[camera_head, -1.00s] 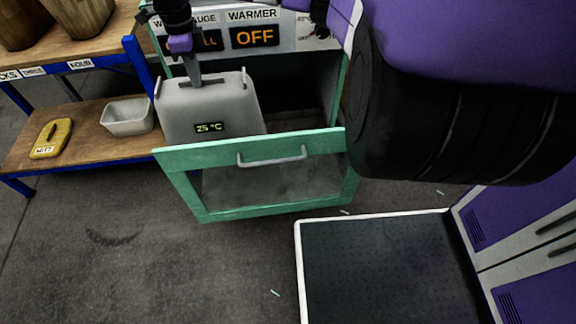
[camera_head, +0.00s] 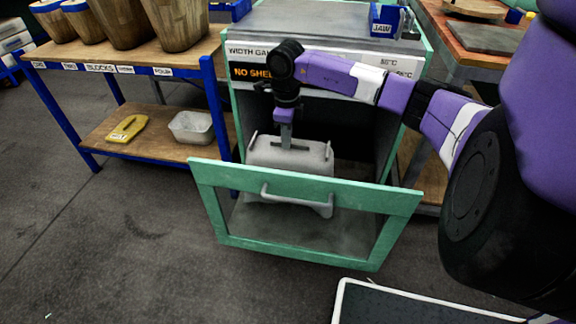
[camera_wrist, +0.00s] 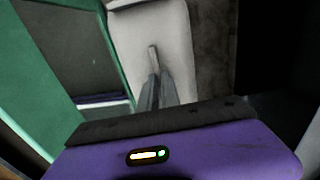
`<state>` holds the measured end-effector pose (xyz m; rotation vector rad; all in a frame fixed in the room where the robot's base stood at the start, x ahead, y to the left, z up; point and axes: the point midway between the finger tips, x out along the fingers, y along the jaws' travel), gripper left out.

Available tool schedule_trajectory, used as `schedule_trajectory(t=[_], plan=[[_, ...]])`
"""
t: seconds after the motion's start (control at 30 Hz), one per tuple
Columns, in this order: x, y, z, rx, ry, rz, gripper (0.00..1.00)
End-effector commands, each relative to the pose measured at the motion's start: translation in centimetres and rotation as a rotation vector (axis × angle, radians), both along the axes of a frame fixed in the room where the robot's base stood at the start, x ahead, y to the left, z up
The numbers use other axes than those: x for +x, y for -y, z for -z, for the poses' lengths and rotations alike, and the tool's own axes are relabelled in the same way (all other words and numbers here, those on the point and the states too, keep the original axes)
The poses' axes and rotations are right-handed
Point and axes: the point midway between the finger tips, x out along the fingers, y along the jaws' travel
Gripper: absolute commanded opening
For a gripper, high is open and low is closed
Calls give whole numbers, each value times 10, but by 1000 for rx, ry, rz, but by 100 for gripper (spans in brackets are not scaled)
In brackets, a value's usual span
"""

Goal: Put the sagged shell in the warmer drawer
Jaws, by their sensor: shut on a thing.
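The sagged shell (camera_head: 265,155) is a pale grey, box-like piece with raised corners. It sits upright behind the green front of the open warmer drawer (camera_head: 225,174), and its lower part shows through the front's window. My gripper (camera_head: 288,147) comes down from above and is shut on the shell's top middle. In the wrist view my gripper's fingers (camera_wrist: 156,78) meet a narrow piece on the pale shell (camera_wrist: 165,30). I cannot tell whether the shell's underside touches the drawer floor. The warmer (camera_head: 330,52) stands behind the drawer.
A blue jaw bin (camera_head: 388,20) stands on the warmer. A workbench (camera_head: 465,45) is at the right.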

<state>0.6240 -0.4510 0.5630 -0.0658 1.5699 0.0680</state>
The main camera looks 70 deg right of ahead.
Motion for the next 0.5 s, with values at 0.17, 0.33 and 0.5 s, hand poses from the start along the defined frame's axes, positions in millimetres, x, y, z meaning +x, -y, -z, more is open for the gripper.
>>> schedule_trajectory(t=[0.17,0.33,0.5], plan=[[0,0,33,-1,1,0,0],[0,0,42,-1,1,-1,0],[0,0,61,0,0,1,0]])
